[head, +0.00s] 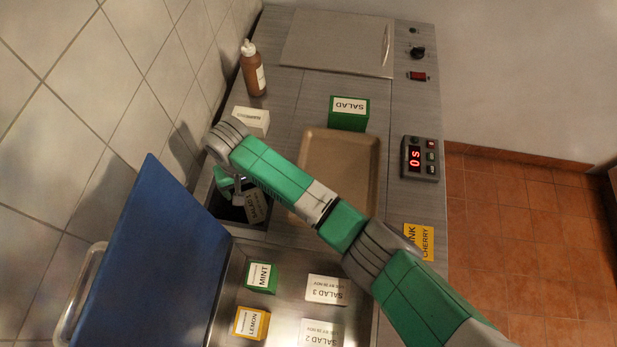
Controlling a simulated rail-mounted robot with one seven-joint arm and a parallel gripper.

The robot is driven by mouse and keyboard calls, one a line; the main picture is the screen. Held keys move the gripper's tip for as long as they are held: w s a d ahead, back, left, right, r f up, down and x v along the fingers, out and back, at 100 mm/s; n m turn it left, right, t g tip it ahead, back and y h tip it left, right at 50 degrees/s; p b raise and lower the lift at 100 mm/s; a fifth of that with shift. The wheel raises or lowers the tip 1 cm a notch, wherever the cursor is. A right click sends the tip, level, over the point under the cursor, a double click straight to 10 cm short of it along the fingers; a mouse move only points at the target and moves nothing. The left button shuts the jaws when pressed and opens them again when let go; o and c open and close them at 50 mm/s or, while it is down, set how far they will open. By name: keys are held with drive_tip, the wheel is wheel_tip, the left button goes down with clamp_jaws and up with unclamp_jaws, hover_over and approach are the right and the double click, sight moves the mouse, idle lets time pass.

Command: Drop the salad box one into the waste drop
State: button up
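My wrist and forearm cover part of the opening and the fingertips. Whether the fingers grip the box does not show clearly.
A raised blue lid (150,255) stands left of a steel well with MINT (261,277), LEMON (251,323), SALAD 3 (326,290) and SALAD 2 (321,334) boxes. A brown bottle (252,72) stands near the wall.

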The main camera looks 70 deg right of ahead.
wheel_tip(320, 180, up, 8)
drive_tip(key=p, duration=0.1)
idle(0.4)
drive_tip(key=shift+f, duration=0.1)
idle(0.4)
